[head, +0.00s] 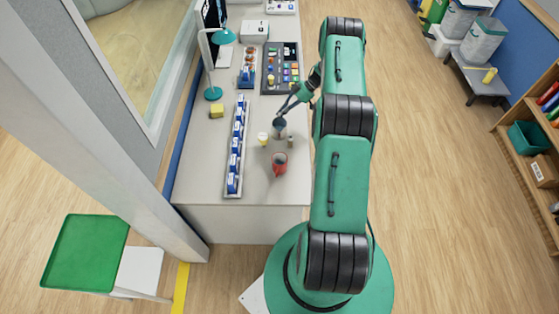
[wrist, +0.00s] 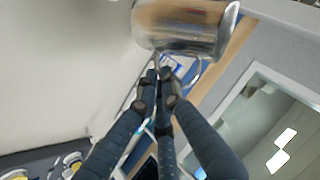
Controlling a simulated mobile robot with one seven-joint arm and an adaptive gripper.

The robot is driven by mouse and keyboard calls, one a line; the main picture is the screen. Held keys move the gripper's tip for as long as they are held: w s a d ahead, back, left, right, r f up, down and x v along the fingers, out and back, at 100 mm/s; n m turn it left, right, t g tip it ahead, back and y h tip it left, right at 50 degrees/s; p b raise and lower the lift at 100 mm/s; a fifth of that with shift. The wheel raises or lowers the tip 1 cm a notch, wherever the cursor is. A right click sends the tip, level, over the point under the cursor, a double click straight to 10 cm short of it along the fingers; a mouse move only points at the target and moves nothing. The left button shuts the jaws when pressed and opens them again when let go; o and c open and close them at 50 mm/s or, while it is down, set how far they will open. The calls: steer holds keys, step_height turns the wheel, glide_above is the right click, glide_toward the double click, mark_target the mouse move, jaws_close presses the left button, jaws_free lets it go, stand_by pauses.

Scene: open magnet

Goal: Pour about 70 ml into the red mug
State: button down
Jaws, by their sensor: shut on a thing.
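The red mug (head: 279,163) stands on the white counter near its front edge, with a dark opening facing up. My gripper (head: 284,110) is farther back, above the counter, shut on a metal jug (head: 279,125). In the wrist view the shiny jug (wrist: 185,28) is at the top, and my dark fingers (wrist: 158,78) meet at its thin handle. The jug is behind the mug and apart from it in the head view. Its contents and exact tilt cannot be told, and no stream of liquid shows.
A small yellowish cup (head: 262,138) and a small brown item (head: 291,142) stand close to the mug. A long rack of blue-and-white boxes (head: 236,150) lies on the left.

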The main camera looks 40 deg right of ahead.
steer(key=shift+w+d+f+m+g+y+b, duration=0.25)
steer(key=shift+f+b, duration=0.25)
steer(key=shift+b, duration=0.4)
steer(key=shift+w+d+f+m+g+y+b, duration=0.15)
steer(key=shift+w+d+f+g+y+b, duration=0.25)
steer(key=shift+b, duration=0.5)
steer(key=shift+s+a+f, duration=0.15)
steer(key=shift+s+f, duration=0.05)
steer(key=shift+w+b, duration=0.15)
steer(key=shift+b, duration=0.2)
